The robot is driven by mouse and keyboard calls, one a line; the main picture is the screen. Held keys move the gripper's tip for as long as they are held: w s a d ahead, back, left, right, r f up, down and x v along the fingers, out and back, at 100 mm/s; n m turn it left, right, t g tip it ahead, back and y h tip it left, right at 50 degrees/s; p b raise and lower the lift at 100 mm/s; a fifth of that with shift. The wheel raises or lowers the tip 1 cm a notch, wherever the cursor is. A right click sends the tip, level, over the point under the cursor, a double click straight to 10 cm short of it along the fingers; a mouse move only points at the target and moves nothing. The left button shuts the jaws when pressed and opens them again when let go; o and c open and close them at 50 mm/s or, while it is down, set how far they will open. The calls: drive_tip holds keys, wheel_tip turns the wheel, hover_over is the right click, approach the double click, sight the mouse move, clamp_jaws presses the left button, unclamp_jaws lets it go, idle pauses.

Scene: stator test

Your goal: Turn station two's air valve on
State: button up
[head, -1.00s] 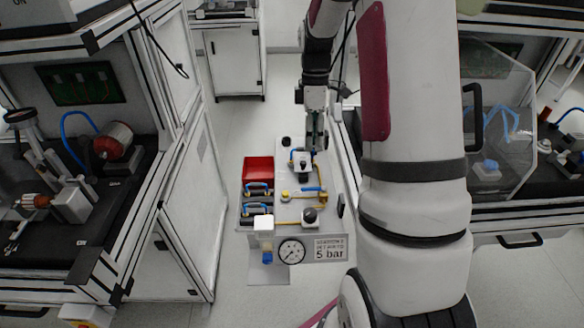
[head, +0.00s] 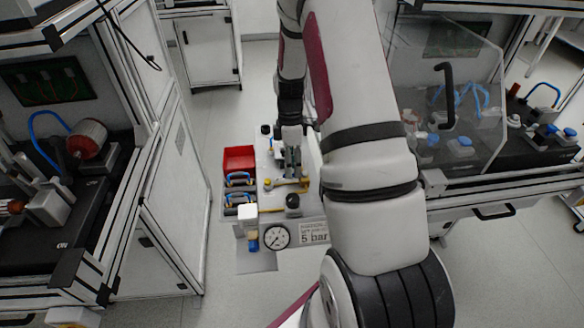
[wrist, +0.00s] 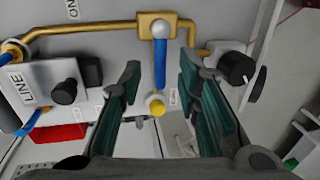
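A blue valve lever (wrist: 160,64) shows in the wrist view. It hangs from a pale round pivot on the brass pipe (wrist: 110,27) and lies across the pipe. My gripper (wrist: 160,68) is open, with one teal finger on each side of the lever and gaps on both sides. A yellow-capped fitting (wrist: 156,106) sits below the lever's end. In the head view my gripper (head: 292,163) is over the light panel (head: 266,170) and hides the lever. I cannot read which station the small label beside the lever names.
A black knob (wrist: 236,68) is right of the fingers; a LINE block (wrist: 45,88) with a black knob is left. In the head view, a red bin (head: 239,158), pressure gauge (head: 276,236) and "5 bar" sign (head: 314,234) are around the panel. Workbenches stand on both sides.

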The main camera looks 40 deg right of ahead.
drive_tip(key=shift+s+f, duration=0.1)
drive_tip(key=shift+f, duration=0.35)
clamp_jaws()
